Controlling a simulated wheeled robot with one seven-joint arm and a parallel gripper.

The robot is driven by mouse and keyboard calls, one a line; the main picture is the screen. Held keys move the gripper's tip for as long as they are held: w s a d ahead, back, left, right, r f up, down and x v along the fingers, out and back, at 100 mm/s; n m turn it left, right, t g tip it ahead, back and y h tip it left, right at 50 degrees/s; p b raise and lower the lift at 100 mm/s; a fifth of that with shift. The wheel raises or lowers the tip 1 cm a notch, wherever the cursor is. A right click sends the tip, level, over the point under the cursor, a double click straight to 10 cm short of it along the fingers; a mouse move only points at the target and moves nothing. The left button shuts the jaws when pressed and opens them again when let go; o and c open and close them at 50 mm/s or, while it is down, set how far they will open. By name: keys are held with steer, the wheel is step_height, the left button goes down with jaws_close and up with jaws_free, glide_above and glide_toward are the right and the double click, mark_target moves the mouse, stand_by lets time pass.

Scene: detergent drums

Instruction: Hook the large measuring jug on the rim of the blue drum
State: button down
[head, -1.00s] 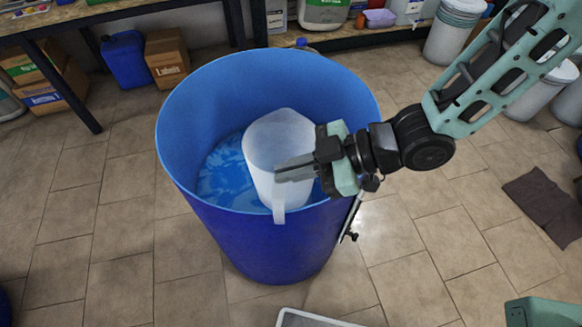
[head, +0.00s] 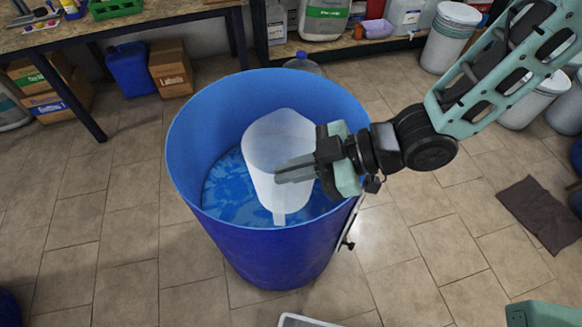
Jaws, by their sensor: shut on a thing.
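The large measuring jug (head: 281,140) is white and translucent. The blue drum (head: 270,255) stands upright and open on the floor, with blue-and-white mottled contents inside. My gripper (head: 296,171) reaches in from the right over the drum's right rim and is shut on the jug. The far finger's contact is partly hidden.
A dark rod-like fitting (head: 350,230) is at the drum's right side. A dark mat (head: 541,212) lies on the tiled floor at right. A white-edged tray (head: 303,321) shows at the bottom. A workbench (head: 110,30) and shelf stand behind. Floor around the drum is mostly clear.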

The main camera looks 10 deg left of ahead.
steer(key=shift+r, duration=0.1)
step_height(320, 180, up, 5)
steer(key=p, duration=0.5)
steer(key=shift+r, duration=0.1)
